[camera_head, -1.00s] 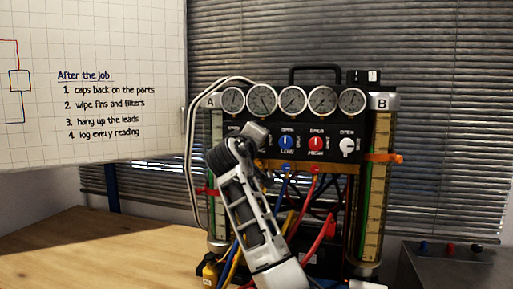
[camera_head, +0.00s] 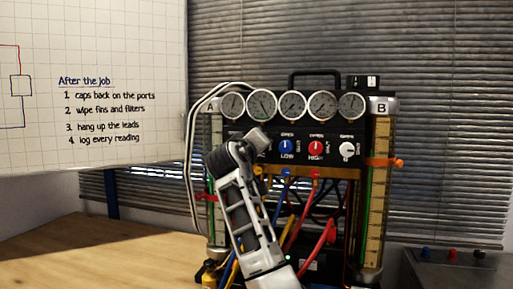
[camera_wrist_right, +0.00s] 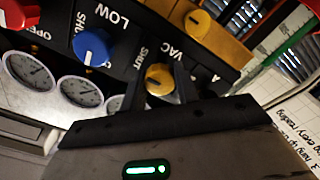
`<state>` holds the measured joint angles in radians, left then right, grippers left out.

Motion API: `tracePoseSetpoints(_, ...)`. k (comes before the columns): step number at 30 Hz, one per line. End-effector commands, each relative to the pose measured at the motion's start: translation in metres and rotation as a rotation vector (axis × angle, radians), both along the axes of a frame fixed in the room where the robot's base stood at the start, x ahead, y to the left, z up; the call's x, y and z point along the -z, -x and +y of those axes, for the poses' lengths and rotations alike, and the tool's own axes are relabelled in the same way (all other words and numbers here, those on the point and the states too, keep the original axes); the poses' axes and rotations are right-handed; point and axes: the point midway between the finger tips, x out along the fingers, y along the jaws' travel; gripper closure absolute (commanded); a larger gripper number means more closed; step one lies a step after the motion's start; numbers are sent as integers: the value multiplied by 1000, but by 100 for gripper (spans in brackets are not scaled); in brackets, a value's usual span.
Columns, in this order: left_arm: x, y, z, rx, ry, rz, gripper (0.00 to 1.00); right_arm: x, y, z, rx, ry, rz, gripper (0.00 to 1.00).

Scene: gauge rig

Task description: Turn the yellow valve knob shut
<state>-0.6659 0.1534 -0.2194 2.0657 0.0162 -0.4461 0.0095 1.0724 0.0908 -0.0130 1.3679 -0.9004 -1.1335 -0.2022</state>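The yellow valve knob (camera_wrist_right: 159,80) is on the black panel, under the VAC label, in the right wrist view. Its white pointer mark faces left in that picture, and the word SHUT is printed close by. My right gripper (camera_wrist_right: 160,88) has one finger on each side of the knob, and the knob fills the gap between the fingertips. In the head view my right arm covers the yellow knob and the gripper's fingertips cannot be made out. My left gripper is in neither view.
The blue LOW knob (camera_head: 287,147), red HIGH knob (camera_head: 316,149) and white knob (camera_head: 348,149) sit in the same row. A row of gauges (camera_head: 292,106) is above. Coloured hoses (camera_head: 327,235) hang below the panel. The wooden table (camera_head: 90,255) is clear at left.

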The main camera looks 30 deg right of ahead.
Motion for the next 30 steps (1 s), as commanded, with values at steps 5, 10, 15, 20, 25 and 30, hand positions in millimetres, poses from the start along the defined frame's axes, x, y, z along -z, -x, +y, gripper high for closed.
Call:
tracePoseSetpoints(5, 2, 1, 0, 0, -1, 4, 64, 1, 0, 1, -1, -3, 2, 48)
tracePoseSetpoints(10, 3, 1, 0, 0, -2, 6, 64, 1, 0, 1, -1, -2, 1, 48)
tracePoseSetpoints(15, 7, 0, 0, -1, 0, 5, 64, 2, 6, 10, -4, 0, -1, 48)
tracePoseSetpoints(20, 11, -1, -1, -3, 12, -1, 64, 3, 26, 33, -5, -1, -3, 48)
tracePoseSetpoints(25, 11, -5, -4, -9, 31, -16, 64, 4, 54, 65, -6, -4, -3, 48)
tracePoseSetpoints(30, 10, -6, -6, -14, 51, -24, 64, 3, 78, 94, -6, -4, -1, 48)
